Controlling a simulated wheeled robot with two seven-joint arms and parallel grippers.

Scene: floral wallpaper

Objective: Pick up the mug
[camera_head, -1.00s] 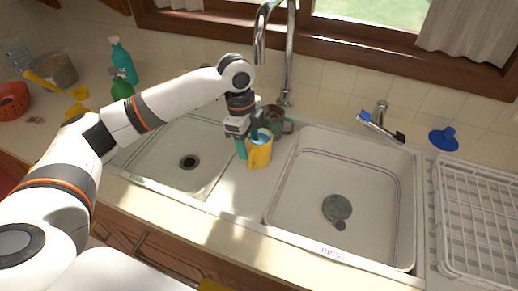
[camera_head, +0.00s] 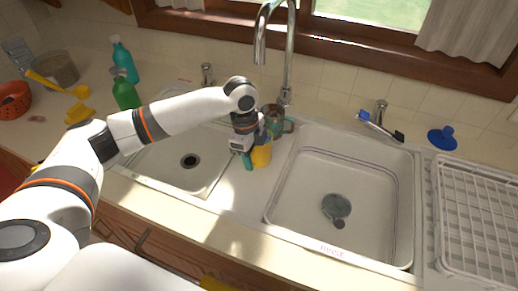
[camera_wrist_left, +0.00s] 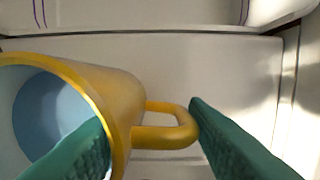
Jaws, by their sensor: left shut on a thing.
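The yellow mug (camera_head: 262,156), with a light blue inside, stands on the ledge between the two sink basins. My left gripper (camera_head: 252,153) is over it from above and hides much of it. In the left wrist view the mug (camera_wrist_left: 122,95) lies at the left with its handle pointing right. One green finger of my left gripper (camera_wrist_left: 150,142) is inside the mug's opening, and the other is on the outside, by the handle. The gripper is shut on the mug. My right gripper is not in view.
A dark green mug (camera_head: 276,122) stands just behind, near the tall faucet (camera_head: 290,55). The right basin (camera_head: 345,180) holds only its drain. A white dish rack (camera_head: 478,215) is at the right. Green and teal bottles (camera_head: 125,92) stand at the left.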

